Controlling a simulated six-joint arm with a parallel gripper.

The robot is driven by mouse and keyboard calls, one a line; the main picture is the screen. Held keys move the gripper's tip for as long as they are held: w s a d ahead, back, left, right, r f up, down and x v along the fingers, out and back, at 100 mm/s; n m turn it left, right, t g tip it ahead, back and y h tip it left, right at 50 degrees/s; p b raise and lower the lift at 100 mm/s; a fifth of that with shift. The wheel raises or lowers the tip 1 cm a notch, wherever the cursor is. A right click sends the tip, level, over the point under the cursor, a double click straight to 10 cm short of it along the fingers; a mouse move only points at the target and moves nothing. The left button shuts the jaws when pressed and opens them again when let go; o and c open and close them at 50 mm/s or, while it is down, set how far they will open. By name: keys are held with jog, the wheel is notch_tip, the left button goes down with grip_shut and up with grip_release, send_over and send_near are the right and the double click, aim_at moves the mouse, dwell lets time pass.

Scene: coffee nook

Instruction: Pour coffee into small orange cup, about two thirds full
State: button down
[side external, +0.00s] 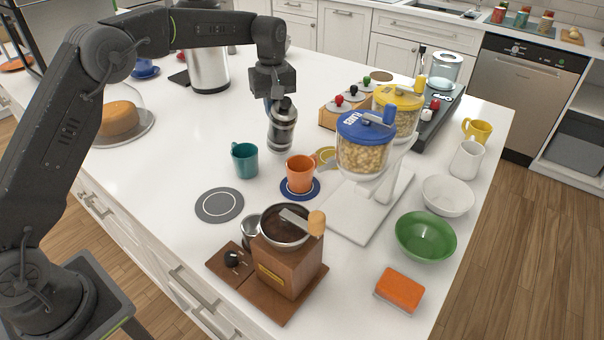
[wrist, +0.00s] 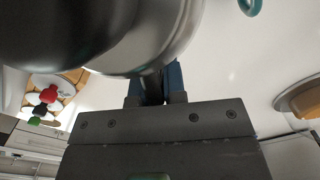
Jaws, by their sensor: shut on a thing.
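The small orange cup (side external: 301,172) stands upright on a blue coaster (side external: 316,190) near the middle of the counter. Its inside is too small to read. My gripper (side external: 270,102) is shut on a silver and black coffee pot (side external: 281,135), behind and slightly left of the cup and apart from it. The pot looks close to upright with a slight lean. I cannot tell whether its base touches the counter. In the wrist view the pot (wrist: 165,45) fills the top left, and the blue fingers of my gripper (wrist: 153,90) meet at its near side.
A teal cup (side external: 244,161) stands left of the orange cup. A grey coaster (side external: 219,205) lies bare in front of it. A wooden grinder (side external: 289,268) stands in front, and a blue-lidded dispenser (side external: 362,150) stands close on the right. Open counter lies to the left.

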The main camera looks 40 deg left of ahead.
jog(key=shift+s+d+r, duration=0.1)
jog(key=shift+s+d, duration=0.4)
jog(key=shift+d, duration=0.4)
jog(key=shift+s+d, duration=0.45)
jog(key=shift+d, duration=0.45)
jog(key=shift+s+d, duration=0.1)
jog(key=shift+d, duration=0.05)
jog(key=shift+s+d+r+t+y, duration=0.3)
jog(key=shift+t+y, duration=0.1)
jog(key=shift+y, duration=0.1)
jog(key=shift+w+a+f, duration=0.1)
jog(key=shift+w+a, duration=0.3)
jog(key=shift+w, duration=0.05)
